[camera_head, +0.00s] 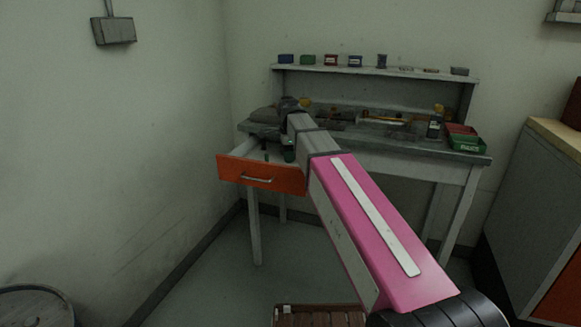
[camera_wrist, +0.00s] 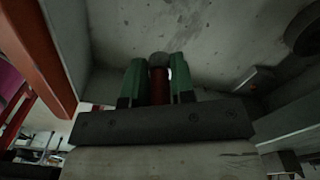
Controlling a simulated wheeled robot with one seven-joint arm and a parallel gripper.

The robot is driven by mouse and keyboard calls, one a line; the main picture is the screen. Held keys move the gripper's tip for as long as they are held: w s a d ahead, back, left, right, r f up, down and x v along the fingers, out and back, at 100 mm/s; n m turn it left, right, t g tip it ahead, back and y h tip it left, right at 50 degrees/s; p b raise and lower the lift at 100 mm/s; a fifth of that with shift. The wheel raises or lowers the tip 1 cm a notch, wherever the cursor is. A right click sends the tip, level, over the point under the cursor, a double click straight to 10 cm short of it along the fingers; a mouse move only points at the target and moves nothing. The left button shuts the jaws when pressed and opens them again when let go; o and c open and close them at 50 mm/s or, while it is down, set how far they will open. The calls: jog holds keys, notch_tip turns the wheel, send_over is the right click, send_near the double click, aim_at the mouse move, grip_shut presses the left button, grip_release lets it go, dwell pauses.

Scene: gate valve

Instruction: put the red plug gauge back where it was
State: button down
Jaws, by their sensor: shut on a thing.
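The red plug gauge (camera_wrist: 158,85) stands between the two green fingers of my gripper (camera_wrist: 159,82) in the wrist view. It is a red cylinder with a grey rounded end, and the fingers are shut on it. The gripper is over the pale interior of the open drawer (camera_head: 262,176), which has an orange front. In the head view my gripper (camera_head: 289,150) shows as a small dark green shape at the drawer. The gauge cannot be made out there. Whether it touches the drawer floor cannot be told.
The drawer's orange front (camera_wrist: 45,60) is close on the left in the wrist view. A dark round thing (camera_wrist: 305,30) lies at upper right. The workbench (camera_head: 400,150) above carries tools and green and red bins. A shelf (camera_head: 375,71) with small boxes stands behind.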

jog(key=shift+w+d+f, duration=0.35)
jog(key=shift+w, duration=0.05)
jog(key=shift+f, duration=1.95)
jog(key=shift+f, duration=0.1)
jog(key=c, duration=1)
grip_release()
jog(key=shift+o, duration=0.2)
notch_tip(320, 180, up, 12)
jog(key=shift+r, duration=0.15)
